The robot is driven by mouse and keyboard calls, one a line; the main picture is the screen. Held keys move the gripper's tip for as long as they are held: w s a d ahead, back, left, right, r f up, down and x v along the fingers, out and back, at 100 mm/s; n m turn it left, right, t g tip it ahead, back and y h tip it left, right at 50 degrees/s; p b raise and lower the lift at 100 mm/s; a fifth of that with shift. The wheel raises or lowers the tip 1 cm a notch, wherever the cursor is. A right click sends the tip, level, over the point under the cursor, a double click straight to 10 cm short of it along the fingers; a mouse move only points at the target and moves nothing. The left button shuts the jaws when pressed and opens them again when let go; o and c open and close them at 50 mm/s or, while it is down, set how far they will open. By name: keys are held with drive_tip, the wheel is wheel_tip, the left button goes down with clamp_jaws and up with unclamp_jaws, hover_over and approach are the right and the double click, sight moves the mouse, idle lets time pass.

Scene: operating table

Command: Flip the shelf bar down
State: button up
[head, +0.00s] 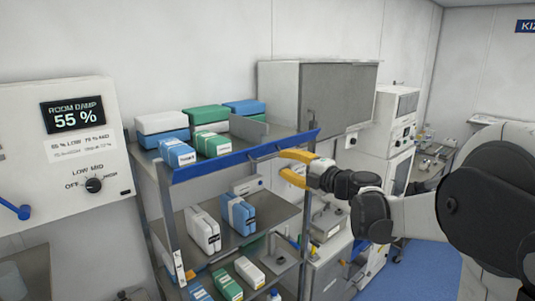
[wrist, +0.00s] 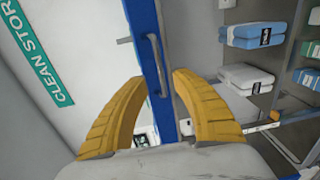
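The blue shelf bar (head: 222,163) runs along the front edge of the top shelf, sloping up to the right in the head view. In the wrist view the bar (wrist: 158,25) runs up the middle, with a metal handle (wrist: 154,66) on it. My gripper (head: 283,165) is open and empty near the bar's right part, its yellow fingers apart. In the wrist view the gripper (wrist: 159,76) frames the bar and handle between its fingertips. The handle lies just beyond the tips. I see no clear contact with the bar.
The top shelf (head: 255,131) holds white, green and blue packs behind the bar. The middle shelf (head: 262,229) and lower shelf hold more packs. A wall control box (head: 40,150) is at the left. A grey cabinet (head: 340,90) stands behind on the right.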

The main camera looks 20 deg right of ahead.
sight(269, 158)
drive_tip(key=p+x, duration=0.1)
drive_tip(key=x, duration=0.6)
drive_tip(key=shift+w, duration=0.2)
clamp_jaws()
